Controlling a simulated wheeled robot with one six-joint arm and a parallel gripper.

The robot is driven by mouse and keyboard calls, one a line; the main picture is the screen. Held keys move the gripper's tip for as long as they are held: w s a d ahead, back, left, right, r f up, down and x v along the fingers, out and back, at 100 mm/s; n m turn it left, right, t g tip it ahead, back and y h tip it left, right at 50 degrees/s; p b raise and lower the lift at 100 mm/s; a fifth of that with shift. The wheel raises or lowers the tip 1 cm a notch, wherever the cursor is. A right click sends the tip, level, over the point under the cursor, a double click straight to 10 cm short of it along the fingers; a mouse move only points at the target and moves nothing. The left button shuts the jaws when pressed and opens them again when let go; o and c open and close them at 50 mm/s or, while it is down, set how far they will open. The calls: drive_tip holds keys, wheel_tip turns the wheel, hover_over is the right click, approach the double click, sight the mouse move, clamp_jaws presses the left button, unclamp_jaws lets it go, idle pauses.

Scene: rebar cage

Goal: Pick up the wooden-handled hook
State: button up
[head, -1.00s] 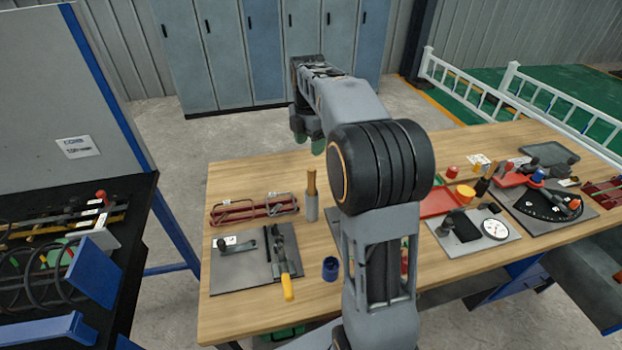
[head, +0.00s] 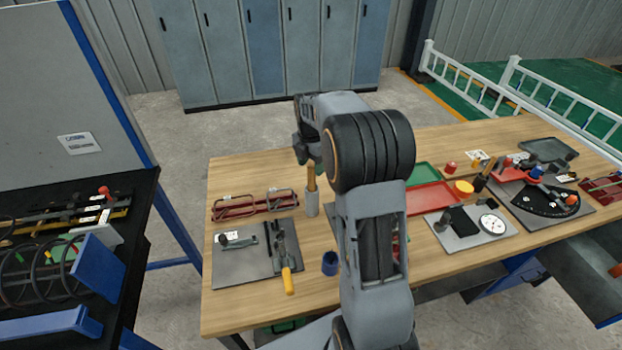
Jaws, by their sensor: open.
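The wooden-handled hook (head: 311,178) appears to be the tool standing upright in a pale grey cylindrical holder (head: 312,203) on the workbench. Only its tan wooden handle shows; its lower end is hidden inside the holder. My gripper (head: 303,154) is above and just behind the handle in the picture, pointing down. It is open, apart from the handle as far as I can tell, and partly hidden by my own arm.
A red wire rack (head: 240,206) lies left of the holder. Red and green trays (head: 430,198) lie to the right.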

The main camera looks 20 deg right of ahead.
sight(312, 173)
drive_tip(key=shift+f+p, duration=0.35)
drive_tip(key=shift+f, duration=1.65)
drive_tip(key=c, duration=1)
